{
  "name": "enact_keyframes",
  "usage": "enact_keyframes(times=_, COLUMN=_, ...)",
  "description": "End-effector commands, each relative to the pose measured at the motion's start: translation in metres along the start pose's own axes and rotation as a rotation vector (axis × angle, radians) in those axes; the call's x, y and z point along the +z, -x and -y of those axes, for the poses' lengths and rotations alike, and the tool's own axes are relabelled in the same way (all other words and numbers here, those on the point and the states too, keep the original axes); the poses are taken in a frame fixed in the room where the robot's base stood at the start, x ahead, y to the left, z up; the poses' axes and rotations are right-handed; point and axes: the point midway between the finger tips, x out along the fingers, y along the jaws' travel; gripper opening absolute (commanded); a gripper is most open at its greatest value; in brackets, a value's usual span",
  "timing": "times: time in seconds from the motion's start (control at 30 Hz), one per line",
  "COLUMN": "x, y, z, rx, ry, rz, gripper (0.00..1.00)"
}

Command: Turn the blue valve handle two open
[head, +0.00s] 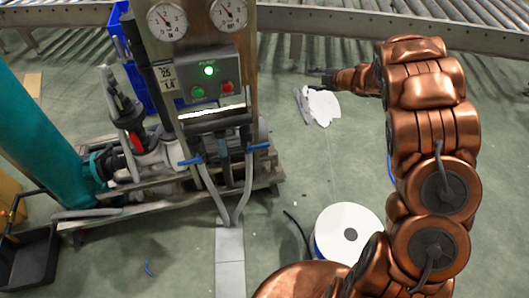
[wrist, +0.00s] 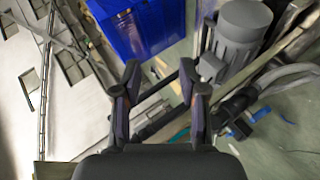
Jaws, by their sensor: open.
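Two small blue valve handles show in the head view on the pump stand, below the control box: a left blue handle (head: 190,161) and a right blue handle (head: 258,146). Both lie roughly crosswise to the grey hoses running down below them. I cannot tell which one is number two. My gripper (head: 322,78) is to the right of the stand and farther back, apart from both handles. In the wrist view my gripper (wrist: 160,78) has its two dark fingers spread, with nothing between them. Small blue parts (wrist: 237,130) show there at lower right, too small to identify surely.
The control box (head: 208,80) has a lit green lamp, with gauges (head: 167,21) above. A teal column (head: 45,130) stands left. A white reel (head: 349,232) lies on the floor right of the stand. A roller conveyor (head: 400,25) crosses the back. A blue crate (wrist: 140,22) shows nearby.

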Motion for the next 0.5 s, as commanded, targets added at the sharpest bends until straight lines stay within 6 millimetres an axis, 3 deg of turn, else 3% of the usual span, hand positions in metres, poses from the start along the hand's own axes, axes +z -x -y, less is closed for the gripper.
enact_keyframes(times=0.03, x=-0.004, y=-0.015, z=0.026, rx=-0.014, ry=0.016, rz=-0.069, gripper=0.42)
enact_keyframes(times=0.23, x=-0.04, y=-0.044, z=0.107, rx=-0.063, ry=0.064, rz=-0.356, gripper=0.42)
enact_keyframes(times=0.4, x=-0.073, y=-0.049, z=0.167, rx=-0.085, ry=0.082, rz=-0.594, gripper=0.42)
enact_keyframes(times=0.5, x=-0.088, y=-0.045, z=0.193, rx=-0.092, ry=0.085, rz=-0.705, gripper=0.42)
